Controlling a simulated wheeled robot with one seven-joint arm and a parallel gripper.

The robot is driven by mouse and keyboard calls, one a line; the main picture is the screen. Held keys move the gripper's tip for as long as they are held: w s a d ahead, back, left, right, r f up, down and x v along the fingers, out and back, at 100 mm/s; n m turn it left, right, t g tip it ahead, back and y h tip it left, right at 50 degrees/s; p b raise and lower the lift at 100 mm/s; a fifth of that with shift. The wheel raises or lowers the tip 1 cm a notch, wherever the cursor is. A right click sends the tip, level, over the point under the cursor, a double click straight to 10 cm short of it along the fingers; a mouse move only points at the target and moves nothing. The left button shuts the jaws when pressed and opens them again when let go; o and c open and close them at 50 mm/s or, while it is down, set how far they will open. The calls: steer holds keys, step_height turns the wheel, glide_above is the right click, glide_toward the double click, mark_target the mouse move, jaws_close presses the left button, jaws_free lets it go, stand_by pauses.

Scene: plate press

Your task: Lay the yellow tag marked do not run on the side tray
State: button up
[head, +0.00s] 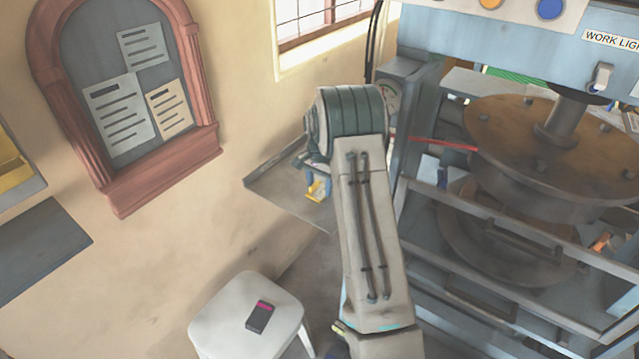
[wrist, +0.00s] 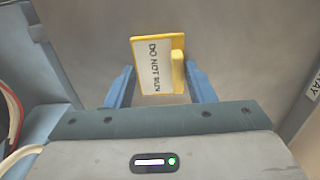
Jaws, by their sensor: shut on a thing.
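The yellow tag (wrist: 136,42) has a white face that reads DO NOT RUN and a raised yellow grip. My gripper (wrist: 160,78) has blue fingers on either side of the tag and is shut on it. In the head view the tag (head: 315,190) shows small and yellow below my wrist, partly hidden by my gripper (head: 318,186). The side tray (head: 268,183) is a grey flat surface by the wall. Its grey surface (wrist: 250,60) also fills the background of the wrist view. The tag appears over the tray; I cannot tell whether they touch.
The press (head: 545,140) with its round brown plate stands right of my arm. A white stool (head: 235,325) with a dark device (head: 260,317) on it stands at the bottom. A notice board (head: 125,90) hangs on the wall. The tray's left part looks bare.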

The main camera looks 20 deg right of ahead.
steer(key=o, duration=1)
steer(key=shift+f, duration=0.1)
steer(key=shift+c, duration=0.2)
